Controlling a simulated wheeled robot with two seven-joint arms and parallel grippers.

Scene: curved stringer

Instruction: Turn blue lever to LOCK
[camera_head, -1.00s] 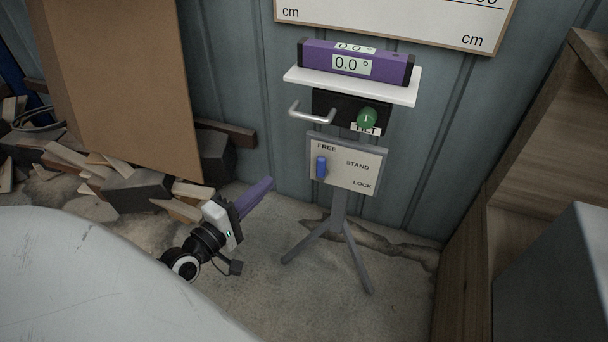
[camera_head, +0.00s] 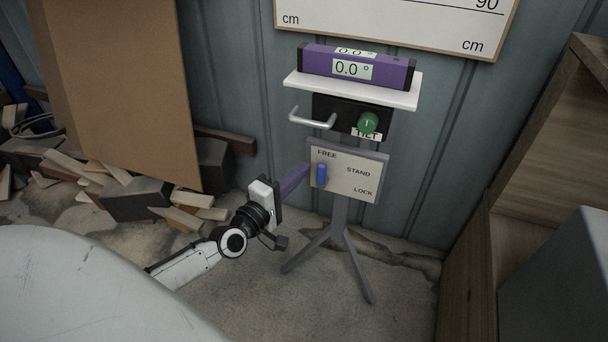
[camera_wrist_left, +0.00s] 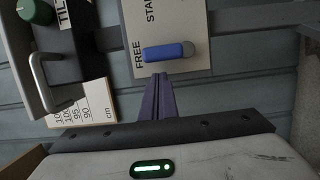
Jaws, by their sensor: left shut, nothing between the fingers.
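The blue lever (camera_head: 321,174) sits on a pale panel (camera_head: 358,182) marked FREE, STAND and LOCK, on a grey stand. The lever is upright just below FREE. In the left wrist view the blue lever (camera_wrist_left: 168,52) lies sideways beside the word FREE. My left gripper (camera_head: 306,168) has purple fingers shut with nothing between them. It is just left of the lever in the head view. In the left wrist view the fingertips (camera_wrist_left: 159,77) are close to the lever; whether they touch cannot be told. My right gripper is not in view.
Above the panel are a metal handle (camera_head: 312,119), a green TILT knob (camera_head: 368,123) and a white shelf (camera_head: 350,89) bearing a purple level (camera_head: 357,68) reading 0.0°. Wood scraps (camera_head: 115,185) lie at left. A wooden unit (camera_head: 540,140) stands at right.

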